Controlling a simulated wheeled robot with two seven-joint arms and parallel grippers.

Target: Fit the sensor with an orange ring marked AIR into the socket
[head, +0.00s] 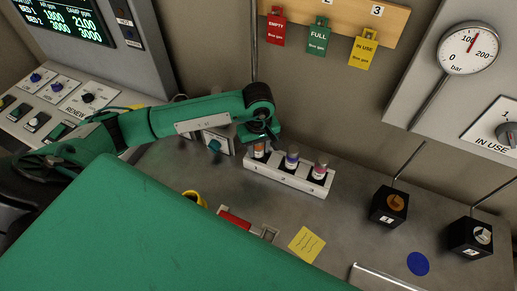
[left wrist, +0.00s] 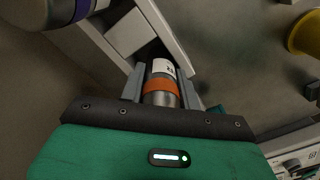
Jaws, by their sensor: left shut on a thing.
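The sensor with an orange ring (left wrist: 161,87) is a silver cylinder with a white label, between the fingers of my left gripper (left wrist: 163,82). In the head view this sensor (head: 261,150) is at the left end of a white rack (head: 290,178), and my left gripper (head: 259,138) is over it from above, shut on it. Whether the sensor is still seated in the rack cannot be told. A purple-ringed sensor (head: 292,157) and a pink-ringed sensor (head: 320,167) stand upright in the rack. Two black blocks, one with an orange-brown top disc (head: 389,206) and one with a pale disc (head: 470,238), stand at the right; the AIR marking is unreadable. My right gripper is not in view.
A yellow cup-like thing (head: 194,198), a red thing (head: 235,219), a yellow note (head: 306,245) and a blue disc (head: 418,264) lie on the grey bench. Bench space between the rack and the blocks is clear. Thin rods rise behind the blocks.

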